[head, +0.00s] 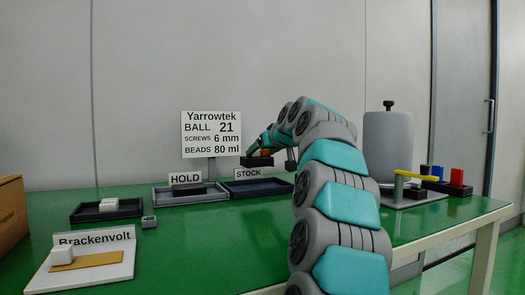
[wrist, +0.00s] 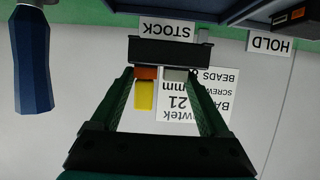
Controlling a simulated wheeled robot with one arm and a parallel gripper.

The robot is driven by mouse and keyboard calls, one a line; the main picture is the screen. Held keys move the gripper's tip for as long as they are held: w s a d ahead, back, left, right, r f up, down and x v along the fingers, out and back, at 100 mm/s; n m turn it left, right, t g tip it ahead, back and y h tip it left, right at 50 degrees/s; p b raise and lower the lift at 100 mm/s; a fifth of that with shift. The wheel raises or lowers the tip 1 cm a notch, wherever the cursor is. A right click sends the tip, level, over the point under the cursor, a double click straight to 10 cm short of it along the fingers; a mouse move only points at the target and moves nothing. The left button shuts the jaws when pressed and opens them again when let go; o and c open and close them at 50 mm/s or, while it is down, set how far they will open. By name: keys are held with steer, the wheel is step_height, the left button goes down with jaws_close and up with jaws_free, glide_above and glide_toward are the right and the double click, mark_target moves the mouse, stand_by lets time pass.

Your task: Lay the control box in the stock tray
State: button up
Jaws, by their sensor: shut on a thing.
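My gripper (head: 262,153) is shut on the control box (head: 257,162), a dark box with an orange part, held in the air above the stock tray (head: 262,188). In the wrist view the fingertips (wrist: 160,73) grip the control box (wrist: 162,50) from both sides; orange, yellow and grey parts show on it. The stock tray is dark with a STOCK label behind it, and its visible floor looks bare. My arm hides its right end. The box and tray look apart.
The hold tray (head: 160,200) stands just left of the stock tray. A small dark tray (head: 84,217) with a white block is farther left. The Brackenvolt board (head: 108,275) is at front left. A dark blue upright thing (wrist: 32,65) shows in the wrist view. A grey canister (head: 388,145) stands right.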

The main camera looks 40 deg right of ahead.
steer(key=shift+f+b, duration=1.75)
steer(key=shift+f, duration=1.15)
steer(key=shift+f, duration=0.55)
steer(key=o, duration=1.4)
steer(key=shift+c, duration=0.2)
steer(key=shift+s, duration=0.1)
steer(key=shift+p+v, duration=0.3)
steer(key=shift+v, duration=3.55)
